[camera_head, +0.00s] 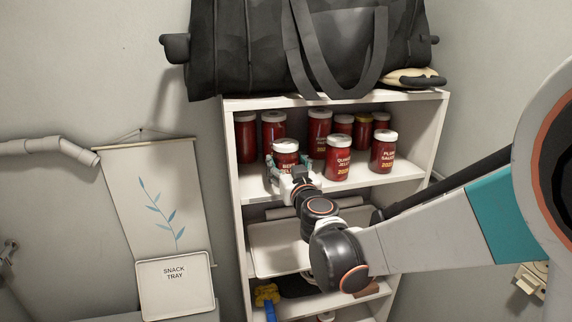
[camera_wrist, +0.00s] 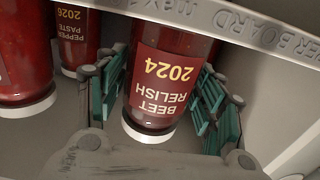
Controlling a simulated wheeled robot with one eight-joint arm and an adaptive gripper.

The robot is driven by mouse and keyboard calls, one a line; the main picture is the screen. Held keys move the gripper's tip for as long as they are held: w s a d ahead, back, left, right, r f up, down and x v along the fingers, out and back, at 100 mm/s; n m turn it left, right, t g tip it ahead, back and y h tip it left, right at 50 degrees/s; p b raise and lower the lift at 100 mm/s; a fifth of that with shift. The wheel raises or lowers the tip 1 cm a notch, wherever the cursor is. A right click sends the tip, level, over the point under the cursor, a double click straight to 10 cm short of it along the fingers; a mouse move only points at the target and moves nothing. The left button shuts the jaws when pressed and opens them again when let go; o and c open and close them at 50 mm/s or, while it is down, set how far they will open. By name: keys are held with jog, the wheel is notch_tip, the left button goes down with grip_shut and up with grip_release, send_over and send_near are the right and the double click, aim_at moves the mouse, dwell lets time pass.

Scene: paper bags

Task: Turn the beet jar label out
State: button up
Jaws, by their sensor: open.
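The beet jar (camera_head: 286,158) is dark red with a white lid and stands upright on the upper shelf, at the front left of the jar group. In the wrist view the beet jar (camera_wrist: 165,78) appears upside down, and its dark red label reads "BEET RELISH 2024". The label faces my wrist camera, turned slightly right in that picture. My gripper (camera_head: 284,170) is open, with a green-padded finger on either side of the jar. A gap shows beside the right finger in the wrist view; contact at the left finger is unclear.
A quince jar (camera_head: 338,160) and a plum jar (camera_head: 383,152) stand to the right, with several jars behind. A pepper paste jar (camera_wrist: 75,38) is close by in the wrist view. A black bag (camera_head: 310,50) sits on top of the white shelf unit (camera_head: 240,215).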

dwell(0.3)
jog(key=o, duration=0.6)
jog(key=shift+c, duration=0.2)
